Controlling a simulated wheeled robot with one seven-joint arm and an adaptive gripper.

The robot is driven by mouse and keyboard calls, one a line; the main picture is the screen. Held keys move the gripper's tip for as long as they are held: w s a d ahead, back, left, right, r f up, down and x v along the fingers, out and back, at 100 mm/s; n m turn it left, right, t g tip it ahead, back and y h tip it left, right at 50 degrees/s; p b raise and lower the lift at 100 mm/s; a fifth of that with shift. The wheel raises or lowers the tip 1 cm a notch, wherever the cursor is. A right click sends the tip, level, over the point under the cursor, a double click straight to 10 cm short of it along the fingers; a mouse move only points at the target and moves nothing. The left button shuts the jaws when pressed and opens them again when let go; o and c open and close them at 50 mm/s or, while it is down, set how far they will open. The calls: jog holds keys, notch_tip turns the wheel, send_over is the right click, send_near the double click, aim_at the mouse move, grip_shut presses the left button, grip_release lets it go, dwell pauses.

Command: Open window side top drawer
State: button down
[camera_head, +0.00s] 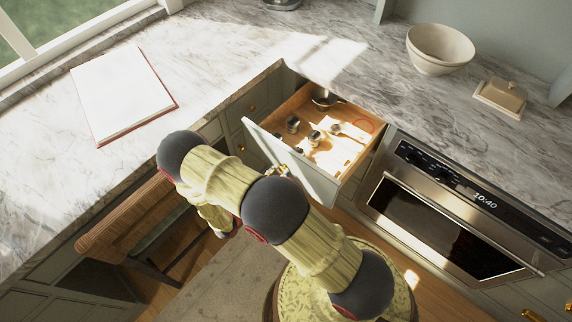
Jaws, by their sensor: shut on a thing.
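The top drawer (318,180) on the window side, left of the oven, is pulled well out of the cabinet. Its pale front panel and wooden inside both show. A small part of my gripper (283,170) shows at the drawer front, where the handle is. It is shut on the handle, though my arm hides most of the gripper and the handle.
A wooden chair (140,215) stands close on the left. The oven (450,215) is to the right. The marble counter (225,60) holds an open book (122,88), a white bowl (440,47) and a butter dish (500,97). Floor between is narrow.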

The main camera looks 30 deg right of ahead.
jog(key=shift+s+a, duration=0.3)
jog(key=shift+a, duration=0.25)
jog(key=c, duration=1.5)
grip_release()
jog(key=shift+c, duration=0.2)
jog(key=shift+a, duration=0.1)
jog(key=v, duration=1.1)
jog(key=shift+s+a, duration=0.15)
jog(key=shift+a, duration=0.2)
